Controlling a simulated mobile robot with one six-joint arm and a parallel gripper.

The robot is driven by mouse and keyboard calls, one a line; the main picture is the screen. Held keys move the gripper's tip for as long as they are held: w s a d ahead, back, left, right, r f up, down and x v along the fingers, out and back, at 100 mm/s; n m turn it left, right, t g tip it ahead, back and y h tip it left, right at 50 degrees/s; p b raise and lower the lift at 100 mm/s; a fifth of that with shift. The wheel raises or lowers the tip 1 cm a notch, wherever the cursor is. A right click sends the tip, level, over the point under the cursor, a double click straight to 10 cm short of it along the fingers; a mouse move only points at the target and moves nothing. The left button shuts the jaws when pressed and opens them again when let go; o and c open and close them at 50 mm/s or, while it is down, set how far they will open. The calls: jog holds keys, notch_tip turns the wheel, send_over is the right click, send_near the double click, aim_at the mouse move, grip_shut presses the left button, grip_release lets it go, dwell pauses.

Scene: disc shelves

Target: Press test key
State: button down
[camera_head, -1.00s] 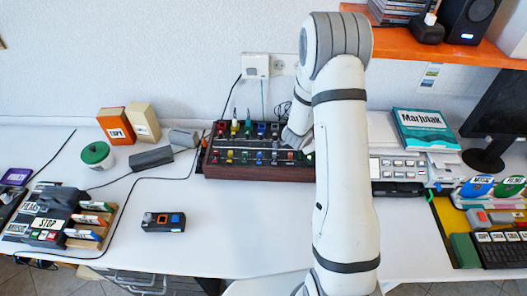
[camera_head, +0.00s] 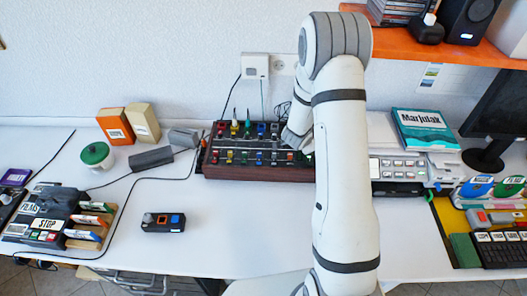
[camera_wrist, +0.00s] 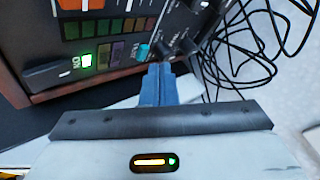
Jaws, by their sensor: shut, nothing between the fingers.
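The wooden-sided panel (camera_head: 255,173) with rows of coloured switches stands at the back middle of the table, left of my arm. In the wrist view its dark face (camera_wrist: 105,15) carries rows of small coloured keys, a green-lit key (camera_wrist: 86,60), black knobs (camera_wrist: 188,45) and a small teal part (camera_wrist: 143,52). My gripper (camera_wrist: 160,72) is shut, with its blue fingertips at the panel's edge area, just below the teal part. I cannot tell whether they touch it. No label reading "test" is legible, so I cannot tell which key is the test key.
Black cables (camera_wrist: 245,55) lie right of the panel in the wrist view. A grey keypad device (camera_head: 397,168) stands right of my arm. The front middle table is clear.

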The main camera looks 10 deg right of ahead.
jog(key=shift+f, duration=0.2)
jog(key=shift+f+b, duration=0.3)
jog(key=shift+b, duration=0.25)
jog(key=shift+f+b, duration=0.3)
dwell(0.5)
jog(key=shift+r, duration=0.1)
jog(key=shift+r+p, duration=0.55)
jog(key=shift+r, duration=0.15)
jog(key=shift+r, duration=0.1)
notch_tip(320, 180, up, 6)
jog(key=p, duration=0.4)
dwell(0.4)
